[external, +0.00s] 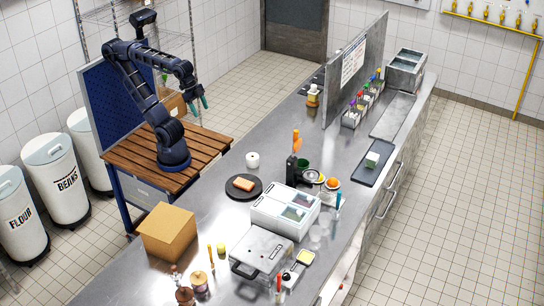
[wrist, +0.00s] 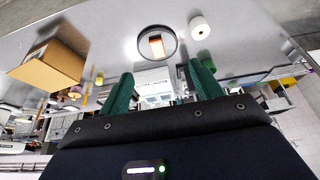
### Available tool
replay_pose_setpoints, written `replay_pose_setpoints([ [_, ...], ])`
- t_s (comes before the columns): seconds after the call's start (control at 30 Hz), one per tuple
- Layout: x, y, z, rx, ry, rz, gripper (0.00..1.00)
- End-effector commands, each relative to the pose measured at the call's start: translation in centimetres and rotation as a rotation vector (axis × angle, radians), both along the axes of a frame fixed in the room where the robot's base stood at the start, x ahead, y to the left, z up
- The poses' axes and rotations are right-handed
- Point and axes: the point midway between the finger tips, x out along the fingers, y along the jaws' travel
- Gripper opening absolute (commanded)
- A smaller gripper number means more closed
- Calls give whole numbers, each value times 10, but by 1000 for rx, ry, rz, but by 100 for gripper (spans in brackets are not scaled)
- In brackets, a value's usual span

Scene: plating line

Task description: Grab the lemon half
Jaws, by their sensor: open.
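A small round yellow thing (external: 221,249), probably the lemon half, sits on the steel counter (external: 205,215), next to an upright orange-yellow bottle (external: 211,255). It is too small to be sure of its cut face. Another bit of yellow shows beside the bowls near the counter's middle, partly hidden. My gripper (external: 199,103) is raised in the air left of the counter, far from the yellow thing. Its two teal fingers are apart and empty in the wrist view (wrist: 163,88). I cannot clearly pick out the lemon half in the wrist view.
A cardboard box (external: 167,231) stands left of the yellow thing. A dark plate (external: 243,187) with an orange piece, a white roll (external: 252,160), a white lidded container (external: 285,210) and a grey press-like appliance (external: 262,252) stand nearby. A tall panel (external: 354,70) rises at the far end.

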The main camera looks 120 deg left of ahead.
Motion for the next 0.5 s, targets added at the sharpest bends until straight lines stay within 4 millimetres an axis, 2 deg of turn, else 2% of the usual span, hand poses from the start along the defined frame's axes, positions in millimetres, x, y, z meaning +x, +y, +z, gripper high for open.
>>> replay_pose_setpoints([
  [0.27,36,5,26,-62,34,115,65],
  [0.37,54,8,38,-92,52,170,65],
  [0.5,88,15,57,-142,80,271,65],
])
